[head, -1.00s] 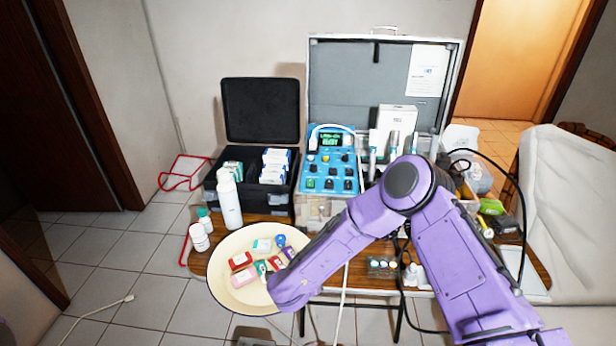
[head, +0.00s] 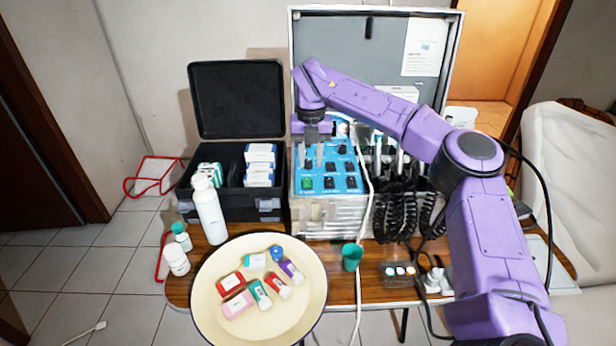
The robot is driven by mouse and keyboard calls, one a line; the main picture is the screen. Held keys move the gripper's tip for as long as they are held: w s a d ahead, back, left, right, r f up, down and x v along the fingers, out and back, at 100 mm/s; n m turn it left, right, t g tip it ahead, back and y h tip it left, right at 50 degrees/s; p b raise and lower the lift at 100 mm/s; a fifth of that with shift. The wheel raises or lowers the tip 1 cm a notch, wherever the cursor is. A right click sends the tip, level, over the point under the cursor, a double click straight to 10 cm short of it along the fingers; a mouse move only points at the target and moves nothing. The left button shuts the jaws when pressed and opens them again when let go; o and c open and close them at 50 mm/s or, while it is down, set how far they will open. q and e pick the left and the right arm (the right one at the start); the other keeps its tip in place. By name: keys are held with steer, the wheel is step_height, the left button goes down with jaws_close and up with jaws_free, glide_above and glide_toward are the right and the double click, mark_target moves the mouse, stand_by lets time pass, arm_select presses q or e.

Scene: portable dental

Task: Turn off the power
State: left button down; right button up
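The blue control panel (head: 340,178) of the portable dental unit faces up inside the open case, with dark knobs and switches. A green switch (head: 307,183) sits at its lower left, beside black switches (head: 329,182). My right gripper (head: 310,164) points down over the panel's left part, its two fingers apart with nothing between them. The fingertips are just above the green switch in the picture; I cannot tell if they touch the panel. The gripper and arm hide the panel's upper part and display. My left gripper is not in view.
A cream plate (head: 212,318) with small boxes stands at the front left of the wooden table (head: 375,291). A white bottle (head: 210,212), a black open box (head: 236,205) and a green cup (head: 352,257) are near. Black coiled hoses (head: 395,212) hang right of the panel.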

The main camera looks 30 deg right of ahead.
mark_target(307, 186)
steer(key=f, duration=0.4)
steer(key=w+f, duration=0.1)
steer(key=f, duration=0.1)
steer(key=shift+a+f, duration=0.35)
steer(key=shift+s+f, duration=0.1)
steer(key=shift+s, duration=0.15)
jaws_close()
steer(key=g+p, duration=0.1)
steer(key=p, duration=0.2)
steer(key=g+y+p, duration=0.1)
steer(key=p, duration=0.2)
steer(key=shift+w+d+r, duration=0.2)
steer(key=shift+w+r, duration=0.15)
steer(key=shift+f+g, duration=0.1)
steer(key=shift+g, duration=0.2)
steer(key=shift+f, duration=0.15)
